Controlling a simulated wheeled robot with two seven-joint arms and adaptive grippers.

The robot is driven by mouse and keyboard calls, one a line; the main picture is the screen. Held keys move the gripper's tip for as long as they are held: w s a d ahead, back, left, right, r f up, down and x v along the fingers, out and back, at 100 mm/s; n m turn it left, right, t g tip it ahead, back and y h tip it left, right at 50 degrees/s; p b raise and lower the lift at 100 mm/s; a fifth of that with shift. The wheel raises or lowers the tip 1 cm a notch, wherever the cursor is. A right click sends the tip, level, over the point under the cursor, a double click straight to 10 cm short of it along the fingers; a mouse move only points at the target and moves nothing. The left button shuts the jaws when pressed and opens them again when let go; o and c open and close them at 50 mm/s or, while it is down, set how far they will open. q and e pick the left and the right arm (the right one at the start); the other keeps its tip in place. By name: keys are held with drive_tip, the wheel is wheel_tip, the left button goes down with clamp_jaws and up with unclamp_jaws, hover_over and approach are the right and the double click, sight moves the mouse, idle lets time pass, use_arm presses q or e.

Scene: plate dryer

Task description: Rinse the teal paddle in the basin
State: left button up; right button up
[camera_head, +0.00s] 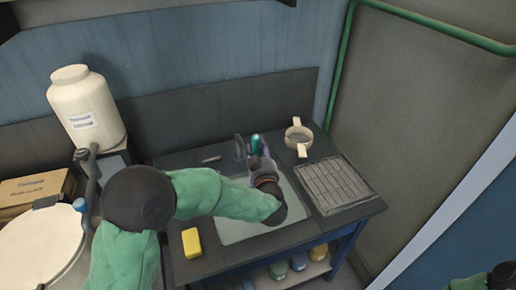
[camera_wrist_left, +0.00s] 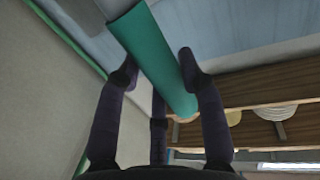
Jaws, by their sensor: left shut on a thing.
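The teal paddle (camera_head: 256,144) shows only as a short teal piece at the far side of the basin (camera_head: 232,230) in the head view. In the left wrist view its long teal part (camera_wrist_left: 150,50) runs between the fingers. My left gripper (camera_head: 259,156) is shut on the teal paddle, above the far part of the basin. My left arm hides much of the basin. The paddle's other end is out of the wrist view or hidden. My right gripper is not in view.
A yellow sponge (camera_head: 191,242) lies left of the basin. A ribbed drying rack (camera_head: 335,186) and a cream ring-shaped holder (camera_head: 298,138) are to its right. A faucet (camera_head: 239,147) stands behind. A large white jug (camera_head: 83,108) and a cardboard box (camera_head: 32,188) are at left.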

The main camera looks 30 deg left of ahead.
use_arm(q)
drive_tip(key=shift+f+b, duration=4.15)
drive_tip(key=shift+f, duration=1.6)
drive_tip(key=shift+w+a, duration=0.1)
drive_tip(key=shift+p, duration=0.3)
